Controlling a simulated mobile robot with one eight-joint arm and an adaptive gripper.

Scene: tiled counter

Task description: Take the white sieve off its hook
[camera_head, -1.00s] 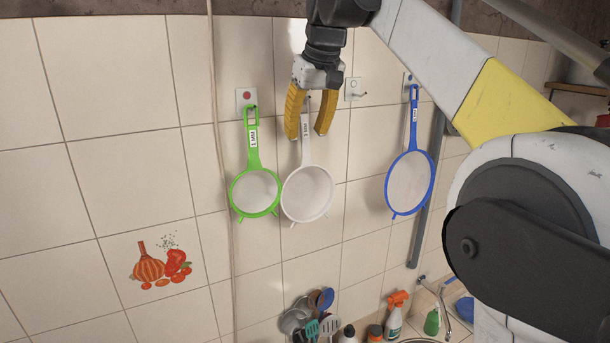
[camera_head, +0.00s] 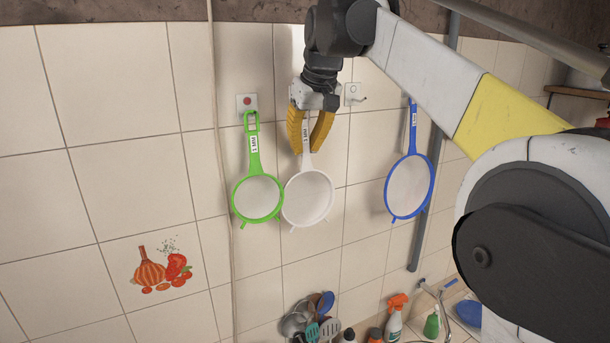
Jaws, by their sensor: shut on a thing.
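The white sieve (camera_head: 308,198) hangs upright against the tiled wall, between the green and blue sieves. My gripper (camera_head: 307,150) points down over its handle, with the yellow fingers shut on the handle. The top of the handle and the white sieve's hook are hidden behind my gripper, so I cannot tell whether it is still on the hook. The white rim lies right beside the green rim, close to or touching it.
The green sieve (camera_head: 257,197) hangs on the left and the blue sieve (camera_head: 409,187) on the right. An empty hook plate (camera_head: 353,93) sits right of my gripper. Below stand utensils (camera_head: 312,315), an orange-topped spray bottle (camera_head: 394,318) and a tap.

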